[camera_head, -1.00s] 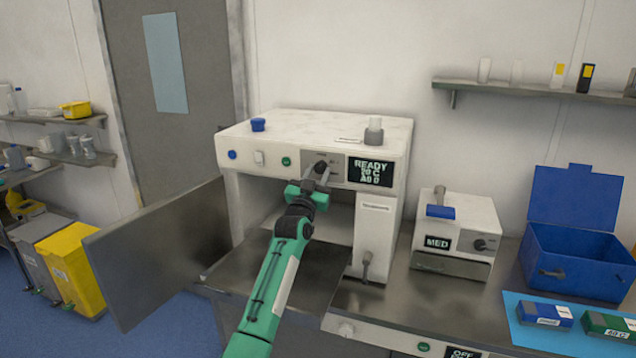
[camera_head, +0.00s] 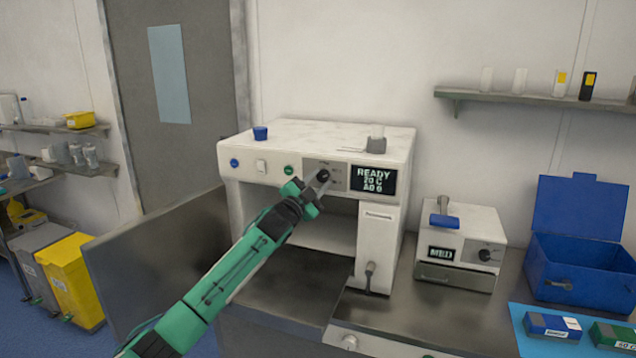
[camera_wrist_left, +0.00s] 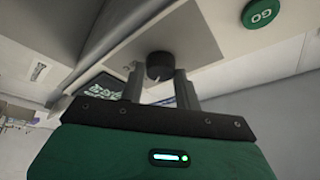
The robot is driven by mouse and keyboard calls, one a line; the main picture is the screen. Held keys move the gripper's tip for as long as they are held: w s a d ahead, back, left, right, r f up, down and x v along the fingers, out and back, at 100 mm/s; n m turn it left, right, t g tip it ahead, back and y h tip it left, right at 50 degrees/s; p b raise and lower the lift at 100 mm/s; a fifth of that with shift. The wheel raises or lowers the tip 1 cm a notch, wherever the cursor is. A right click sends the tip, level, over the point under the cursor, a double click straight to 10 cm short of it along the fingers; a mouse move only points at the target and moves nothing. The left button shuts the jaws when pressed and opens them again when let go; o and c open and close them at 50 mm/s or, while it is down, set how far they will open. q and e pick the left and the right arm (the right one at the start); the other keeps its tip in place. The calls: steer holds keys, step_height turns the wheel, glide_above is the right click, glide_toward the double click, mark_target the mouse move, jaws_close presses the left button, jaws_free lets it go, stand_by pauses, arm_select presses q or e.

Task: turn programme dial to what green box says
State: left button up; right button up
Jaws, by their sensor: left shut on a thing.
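The programme dial (camera_wrist_left: 160,66) is a black knob on the grey panel of the white machine (camera_head: 300,133). My left gripper (camera_head: 318,182) is at this panel, and in the left wrist view its two fingers (camera_wrist_left: 157,84) are shut on the dial from either side. In the head view the fingers and wrist partly cover the panel. The display (camera_head: 373,179) right of the dial reads READY, a temperature that looks like 20 C, and a third line too blurred to be sure of. The green box (camera_head: 612,335) lies at the right front, its label partly cut off. My right gripper is not in view.
A blue box (camera_head: 547,325) lies beside the green one on a blue mat (camera_head: 519,341). A small white device (camera_head: 457,240) and an open blue crate (camera_head: 580,268) stand to the right. The machine's door (camera_head: 160,262) hangs open at left. A green GO button (camera_wrist_left: 263,13) is near the dial.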

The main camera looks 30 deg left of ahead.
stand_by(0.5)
arm_select(q)
steer(key=o, duration=1)
steer(key=shift+s+f, duration=0.25)
steer(key=shift+s, duration=0.15)
steer(key=shift+b+v, duration=2.7)
steer(key=shift+v, duration=3.75)
steer(key=shift+r, duration=0.15)
